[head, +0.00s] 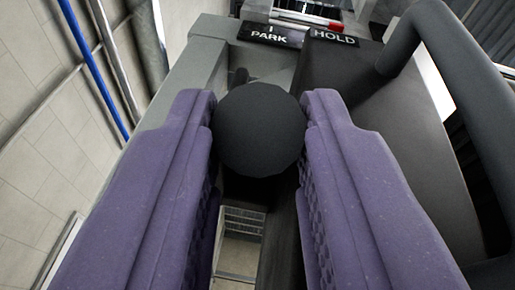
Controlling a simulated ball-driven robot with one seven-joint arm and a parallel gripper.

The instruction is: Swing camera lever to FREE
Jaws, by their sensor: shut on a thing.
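My gripper (258,135) has two purple padded fingers, one on each side of a dark round knob (258,130). The fingers are shut on this knob, which looks like the end of the camera lever. The rest of the lever is mostly hidden behind the knob and fingers. A black label reading PARK (270,36) and a black label reading HOLD (333,37) sit beyond the knob, at the top of the view. No label reading FREE shows in this view.
A thick dark curved bar (398,55) stands close on the right, beside a dark housing (345,75). A grey fixture frame (195,60) is at the upper left. A blue pipe (95,70) and grey pipes run along the tiled wall at left. A red-and-white object (305,19) lies behind the labels.

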